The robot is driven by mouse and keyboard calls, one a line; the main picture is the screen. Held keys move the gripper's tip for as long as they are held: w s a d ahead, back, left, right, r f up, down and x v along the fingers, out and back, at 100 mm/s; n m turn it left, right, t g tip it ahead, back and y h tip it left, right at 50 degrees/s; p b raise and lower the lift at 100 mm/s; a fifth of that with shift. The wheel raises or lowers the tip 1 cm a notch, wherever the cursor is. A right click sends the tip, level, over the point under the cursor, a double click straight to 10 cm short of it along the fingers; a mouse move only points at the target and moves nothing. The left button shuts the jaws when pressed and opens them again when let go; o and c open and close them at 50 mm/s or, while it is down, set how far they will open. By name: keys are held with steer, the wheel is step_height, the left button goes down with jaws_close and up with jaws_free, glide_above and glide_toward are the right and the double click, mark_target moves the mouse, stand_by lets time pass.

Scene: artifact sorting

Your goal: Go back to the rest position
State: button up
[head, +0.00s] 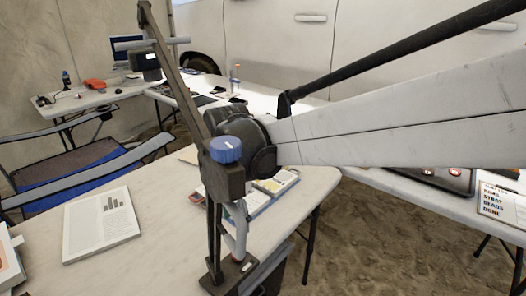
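My gripper cannot be made out in the head view. A large pale link, which looks like part of my arm, reaches in from the right edge to a dark round joint near the middle. The front table (160,250) lies below and to the left of it. A jointed stand with a blue knob (226,150) shows close to the joint, over the table's right part. Whether they touch cannot be told. The task names no other object.
A report with a bar chart (100,225) lies on the front table. A folding chair (85,165) stands behind it. A back-left table (80,100) holds a red item (94,85). A sign (501,203) stands at the right. Sandy floor (370,240) is open between tables.

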steer(key=s+d+r+m+t+p, duration=0.1)
steer(key=s+d+m, duration=0.3)
steer(key=d+m, duration=0.4)
steer(key=s+d+r+m+t+p, duration=0.2)
steer(key=s+d+r+m+t, duration=0.1)
steer(key=d+m, duration=0.6)
steer(key=s+d+r+m+t+p, duration=0.1)
steer(key=s+d+r+m+t, duration=0.2)
steer(key=d+m, duration=0.6)
steer(key=s+d, duration=0.2)
steer(key=d, duration=0.2)
steer(key=shift+r, duration=0.25)
